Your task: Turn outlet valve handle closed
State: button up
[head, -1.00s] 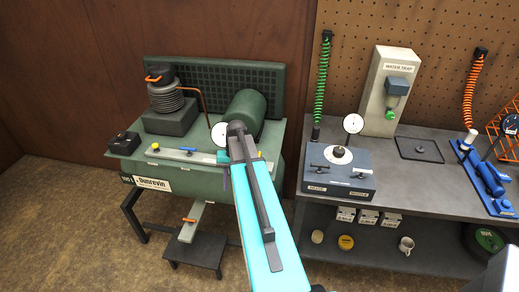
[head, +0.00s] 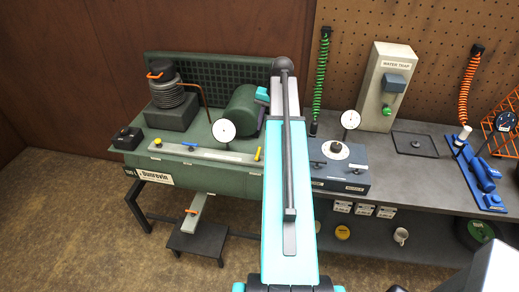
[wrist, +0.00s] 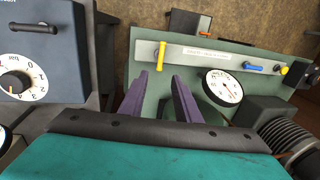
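A yellow lever handle (wrist: 162,54) stands crosswise on a pale labelled strip (wrist: 205,52) on the green compressor bench. It also shows in the head view (head: 258,153). A blue handle (wrist: 254,67) lies along the strip's other end, beside a yellow knob (wrist: 285,70). The strip's lettering is too small to read, so I cannot tell which handle is the outlet valve. My gripper (wrist: 160,82) is open and empty. Its purple fingers point toward the yellow handle, which appears beyond the tips and apart from them. My arm hides most of the gripper in the head view.
A white gauge (wrist: 222,88) stands beside the right finger. A blue dial box (wrist: 35,65) with a black handle is left in the wrist view. The green tank (head: 238,113) and coiled pump (head: 172,92) stand behind the strip. A water trap (head: 388,85) stands on the grey bench.

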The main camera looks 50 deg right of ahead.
aim_at(259, 151)
jog(key=shift+f, duration=0.15)
jog(key=shift+w+a+f+b, duration=0.25)
jog(key=shift+w+f+b, duration=0.15)
jog(key=shift+f+b, duration=1.45)
jog(key=shift+w+a+f+b, duration=0.3)
jog(key=shift+f+b, duration=0.8)
jog(key=shift+f, duration=1.5)
jog(key=shift+w+a+f+b, duration=0.2)
jog(key=shift+w+f+b, duration=0.25)
jog(key=shift+f+b, duration=1.4)
jog(key=shift+f+p, duration=0.3)
jog(key=shift+p, duration=0.15)
grip_shut()
